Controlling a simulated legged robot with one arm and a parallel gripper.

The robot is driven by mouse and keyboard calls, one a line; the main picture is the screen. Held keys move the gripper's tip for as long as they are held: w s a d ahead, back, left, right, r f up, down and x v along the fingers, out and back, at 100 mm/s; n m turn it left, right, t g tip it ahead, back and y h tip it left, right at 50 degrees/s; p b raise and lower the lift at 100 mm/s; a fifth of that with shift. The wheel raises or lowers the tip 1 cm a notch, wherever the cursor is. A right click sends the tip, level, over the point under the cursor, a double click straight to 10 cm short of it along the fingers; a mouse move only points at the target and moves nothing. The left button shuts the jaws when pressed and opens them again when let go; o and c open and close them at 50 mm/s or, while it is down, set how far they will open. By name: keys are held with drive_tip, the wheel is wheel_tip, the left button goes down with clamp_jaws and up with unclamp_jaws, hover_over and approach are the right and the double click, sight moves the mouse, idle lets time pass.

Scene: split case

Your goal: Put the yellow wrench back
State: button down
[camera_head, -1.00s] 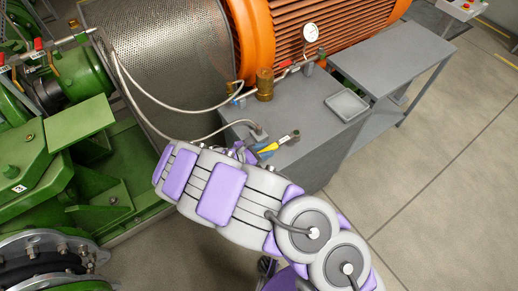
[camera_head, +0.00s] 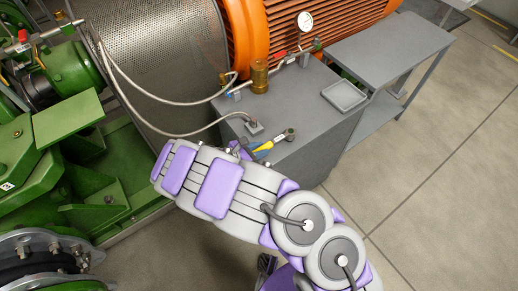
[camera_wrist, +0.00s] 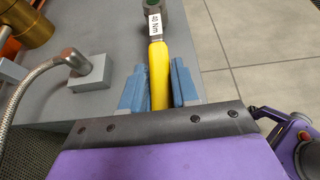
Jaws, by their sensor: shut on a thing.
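The yellow wrench (camera_wrist: 158,72) has a yellow handle, a white "40 Nm" label and a grey-green head at the top edge of the wrist view. My gripper (camera_wrist: 156,88) has its blue fingers on either side of the handle and is shut on it. In the head view, the wrench (camera_head: 264,146) sticks out past my gripper (camera_head: 246,150), over or on the grey cabinet top (camera_head: 310,118). Its head end points right. I cannot tell whether it touches the top. My arm hides part of the cabinet's near side.
A shallow grey tray (camera_head: 344,97) lies at the cabinet's right. A hose fitting (camera_head: 254,127) stands close to the wrench, with a brass valve (camera_head: 260,76) and pressure gauge (camera_head: 305,21) behind. Green machinery (camera_head: 65,120) is left. A grey side table (camera_head: 388,48) and open floor are right.

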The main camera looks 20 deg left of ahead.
drive_tip(key=shift+a+f, duration=0.5)
drive_tip(key=shift+a, duration=0.3)
drive_tip(key=shift+d+f, duration=0.15)
drive_tip(key=shift+d, duration=0.55)
drive_tip(key=c, duration=1.3)
unclamp_jaws()
drive_tip(key=shift+f, duration=0.1)
drive_tip(key=o, duration=0.5)
drive_tip(key=shift+a, duration=0.55)
drive_tip(key=shift+o, duration=1.2)
drive_tip(key=shift+d, duration=0.3)
drive_tip(key=shift+o, duration=1.4)
drive_tip(key=shift+d, duration=0.1)
drive_tip(key=shift+s+a, duration=0.1)
drive_tip(key=shift+a, duration=0.25)
